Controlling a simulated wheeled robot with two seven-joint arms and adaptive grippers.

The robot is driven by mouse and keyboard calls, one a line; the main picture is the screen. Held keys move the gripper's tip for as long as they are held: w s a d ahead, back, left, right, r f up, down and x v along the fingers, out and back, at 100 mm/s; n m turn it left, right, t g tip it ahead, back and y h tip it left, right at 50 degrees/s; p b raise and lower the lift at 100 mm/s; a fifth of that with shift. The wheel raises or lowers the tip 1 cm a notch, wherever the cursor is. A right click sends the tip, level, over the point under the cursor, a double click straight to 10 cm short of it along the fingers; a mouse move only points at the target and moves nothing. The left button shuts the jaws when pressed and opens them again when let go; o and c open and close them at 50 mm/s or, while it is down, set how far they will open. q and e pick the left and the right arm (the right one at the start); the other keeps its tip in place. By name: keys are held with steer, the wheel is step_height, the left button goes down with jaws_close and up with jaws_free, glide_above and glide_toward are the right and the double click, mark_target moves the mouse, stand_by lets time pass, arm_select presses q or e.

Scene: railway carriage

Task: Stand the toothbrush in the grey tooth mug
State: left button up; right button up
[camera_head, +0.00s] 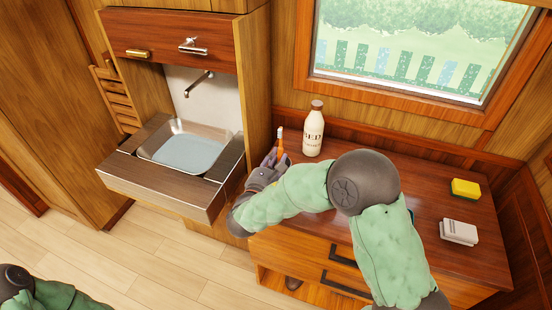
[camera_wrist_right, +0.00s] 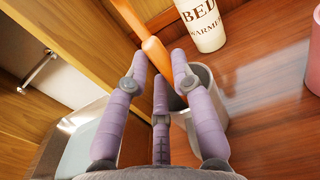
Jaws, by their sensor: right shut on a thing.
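The orange toothbrush (camera_head: 280,142) is held by my right gripper (camera_head: 270,166), near the left end of the wooden counter. In the right wrist view the toothbrush (camera_wrist_right: 155,52) runs between the purple fingers, which are shut on it. The grey tooth mug (camera_wrist_right: 212,92) stands on the counter just behind and to the right of the fingers in that view, partly covered by them. In the head view the mug is not discernible. My left gripper is out of view.
A cream bottle with a brown cap (camera_head: 314,130) stands close behind my right gripper. A sink (camera_head: 185,150) lies to the left. A yellow sponge (camera_head: 465,188) and a white block (camera_head: 459,231) lie at right. A pink object (camera_wrist_right: 314,65) shows at the wrist view's edge.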

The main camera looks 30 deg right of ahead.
steer(key=o, duration=0.9)
steer(key=v, duration=1.2)
stand_by(0.6)
